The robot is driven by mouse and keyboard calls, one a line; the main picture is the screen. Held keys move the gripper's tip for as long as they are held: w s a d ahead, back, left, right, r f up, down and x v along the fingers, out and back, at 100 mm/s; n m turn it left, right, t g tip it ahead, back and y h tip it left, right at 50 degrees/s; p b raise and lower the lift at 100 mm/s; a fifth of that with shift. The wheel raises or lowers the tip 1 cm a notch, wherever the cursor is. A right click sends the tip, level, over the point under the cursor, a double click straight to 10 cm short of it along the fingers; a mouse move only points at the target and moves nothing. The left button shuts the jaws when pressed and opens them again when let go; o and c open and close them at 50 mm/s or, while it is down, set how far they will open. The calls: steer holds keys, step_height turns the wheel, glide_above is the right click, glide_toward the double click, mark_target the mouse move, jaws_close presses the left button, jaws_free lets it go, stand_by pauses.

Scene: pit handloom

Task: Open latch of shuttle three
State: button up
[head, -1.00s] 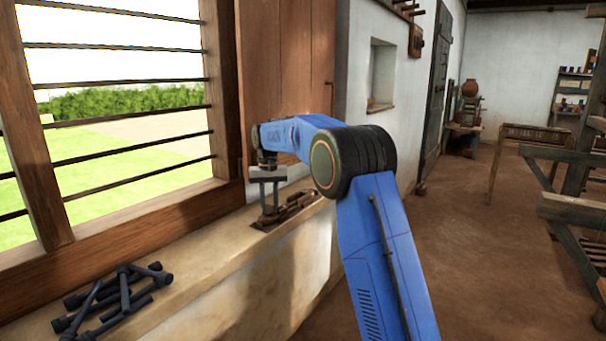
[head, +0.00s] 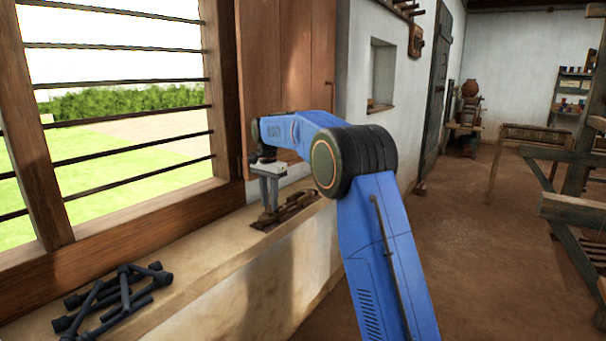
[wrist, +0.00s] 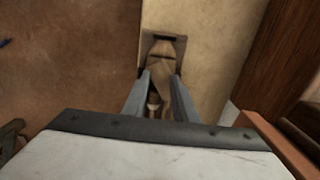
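Wooden shuttles (head: 298,206) lie in a dark holder on the window sill, at the middle of the head view. My gripper (head: 269,207) points down over the near left end of this group. In the wrist view, the two grey fingers of my gripper (wrist: 163,88) stand apart, on either side of a brown wooden shuttle (wrist: 161,72). A small pale, rounded piece (wrist: 153,99) shows between the fingers, nearer the left one. I cannot tell whether it is the latch, or whether either finger touches the wood. Which shuttle is number three cannot be told.
Several dark rods (head: 118,296) lie in a pile on the sill (head: 205,262) at the lower left. The barred window and a wooden shutter (head: 287,75) stand close behind my gripper. The sill between rods and shuttles is clear.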

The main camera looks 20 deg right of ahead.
step_height(320, 180, up, 16)
steer(key=f, duration=0.1)
steer(key=s+d+r+n+t, duration=0.1)
steer(key=s+d+n, duration=0.1)
steer(key=s, duration=1)
steer(key=s+d+r+n+t, duration=0.1)
steer(key=s+d+n, duration=0.1)
steer(key=s, duration=1)
steer(key=shift+r+n, duration=0.25)
steer(key=shift+n, duration=0.15)
